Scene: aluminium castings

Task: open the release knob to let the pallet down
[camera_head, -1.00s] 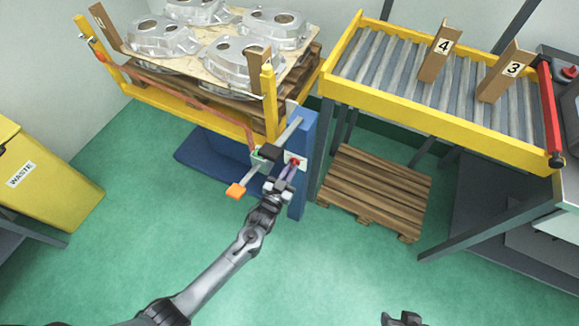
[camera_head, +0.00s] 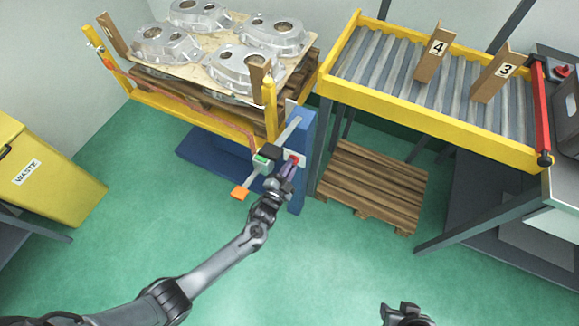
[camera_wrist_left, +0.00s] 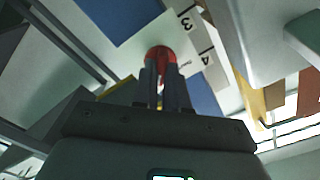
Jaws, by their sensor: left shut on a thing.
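The red release knob (camera_head: 294,158) sits on a white plate on the blue lift column (camera_head: 301,125). My left gripper (camera_head: 287,172) is shut on the knob; in the left wrist view the red knob (camera_wrist_left: 160,54) shows at the tips of the closely spaced fingers (camera_wrist_left: 162,75). The wooden pallet (camera_head: 180,88) rests on the yellow lift frame (camera_head: 185,115) and carries several grey castings (camera_head: 245,68) on a board. My right gripper (camera_head: 405,316) is at the bottom edge, away from everything; its fingers are not clear.
A handle with an orange end (camera_head: 240,193) juts out left of my left gripper. A roller conveyor (camera_head: 430,85) stands to the right, with an empty pallet (camera_head: 372,187) on the floor below it. A yellow waste bin (camera_head: 50,175) is at the left. Green floor between is free.

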